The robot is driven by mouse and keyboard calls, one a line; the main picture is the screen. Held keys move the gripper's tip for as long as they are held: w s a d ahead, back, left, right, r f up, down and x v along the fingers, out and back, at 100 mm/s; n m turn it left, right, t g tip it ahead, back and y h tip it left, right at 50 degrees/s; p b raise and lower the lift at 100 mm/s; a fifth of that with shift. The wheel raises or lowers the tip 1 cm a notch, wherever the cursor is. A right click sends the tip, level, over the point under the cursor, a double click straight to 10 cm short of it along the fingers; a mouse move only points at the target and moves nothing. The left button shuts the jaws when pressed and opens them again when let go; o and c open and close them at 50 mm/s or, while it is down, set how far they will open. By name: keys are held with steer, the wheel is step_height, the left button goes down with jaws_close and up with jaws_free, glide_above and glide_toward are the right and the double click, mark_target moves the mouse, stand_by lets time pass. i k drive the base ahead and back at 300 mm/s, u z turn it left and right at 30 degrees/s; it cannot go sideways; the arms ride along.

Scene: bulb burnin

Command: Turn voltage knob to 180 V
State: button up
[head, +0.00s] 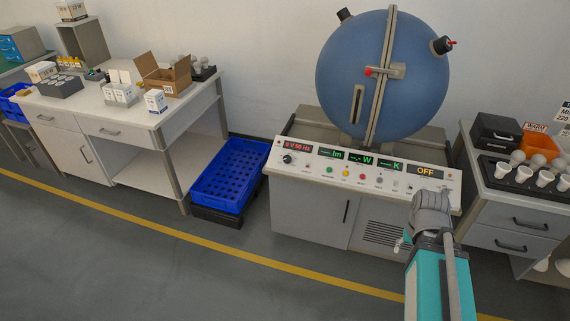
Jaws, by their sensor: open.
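The voltage knob (288,159) is a small black dial at the left end of the sloped white control panel (322,171). Its pointer mark is too small to read. A red-lit display (297,147) sits just above it; its digits are too small to read surely. My gripper (402,244) shows only as a small pale part beside my arm in front of the panel's right half, mostly hidden by the arm. It is open, well to the right of the knob and apart from it. No thing shows in it.
Green displays, several coloured buttons and an amber OFF display (426,171) line the panel. A big blue sphere (382,75) stands behind. A blue crate (228,174) is left of the cabinet; a bulb bench (510,212) is on the right. The floor in front is clear.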

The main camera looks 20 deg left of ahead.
mark_target(287, 159)
steer(key=k, duration=1.15)
steer(key=u, duration=0.4)
steer(key=i, duration=0.65)
steer(key=u, duration=0.75)
steer(key=i, duration=1.1)
steer(key=z, duration=0.55)
steer(key=i, duration=0.5)
steer(key=z, duration=0.55)
